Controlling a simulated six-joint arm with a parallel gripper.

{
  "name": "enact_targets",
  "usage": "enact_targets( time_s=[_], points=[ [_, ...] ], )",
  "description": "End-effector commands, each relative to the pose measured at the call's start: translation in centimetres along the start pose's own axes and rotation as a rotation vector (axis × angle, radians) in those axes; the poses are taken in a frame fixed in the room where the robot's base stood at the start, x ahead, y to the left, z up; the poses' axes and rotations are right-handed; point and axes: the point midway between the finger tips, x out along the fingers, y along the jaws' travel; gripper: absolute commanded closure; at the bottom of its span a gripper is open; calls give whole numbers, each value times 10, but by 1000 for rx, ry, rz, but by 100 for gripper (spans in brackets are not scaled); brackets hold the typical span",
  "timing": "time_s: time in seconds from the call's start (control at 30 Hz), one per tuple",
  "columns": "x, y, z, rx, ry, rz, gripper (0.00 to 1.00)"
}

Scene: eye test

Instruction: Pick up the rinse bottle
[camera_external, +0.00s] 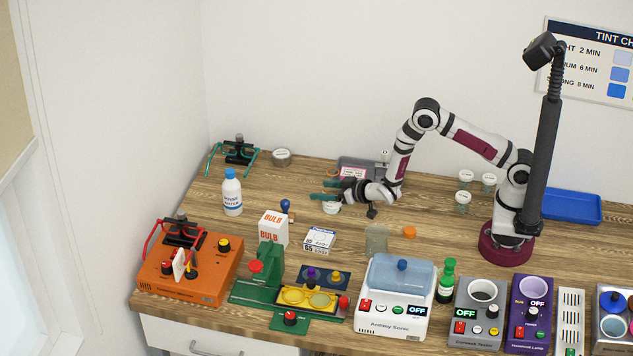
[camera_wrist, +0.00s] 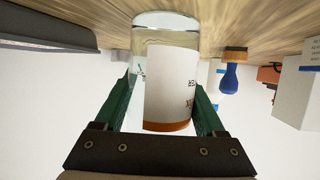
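The rinse bottle (camera_external: 232,195), white with a blue cap and a blue-lettered label, stands upright at the left of the table. My gripper (camera_external: 331,191) is well to its right, low over the table and pointing left. In the wrist view, which is upside down, my gripper (camera_wrist: 162,85) has its green fingers apart on either side of a clear jar (camera_wrist: 168,85) with a white label and orange band. Whether the fingers press on the jar is unclear. The jar (camera_external: 331,208) is partly hidden outside by a finger.
The bulb box (camera_external: 273,229) and a blue-handled tool (camera_external: 286,209) stand between the bottle and my gripper, slightly nearer the front. A grey tray (camera_external: 352,164) lies behind my gripper. Several devices line the front edge. Table around the bottle's right side is clear.

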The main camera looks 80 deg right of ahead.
Motion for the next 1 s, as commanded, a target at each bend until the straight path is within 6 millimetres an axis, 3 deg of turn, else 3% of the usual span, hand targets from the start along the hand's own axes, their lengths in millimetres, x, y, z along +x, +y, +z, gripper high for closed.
enact_targets(
  time_s=[0.03, 0.27, 0.63, 1.0],
  points=[
    [0, 0, 0, 0, 0, 0, 52],
    [0, 0, 0, 0, 1, 0, 92],
    [-2, 0, -5, 1, 1, 0, 92],
    [-16, 0, -40, 1, 4, 0, 92]
  ],
)
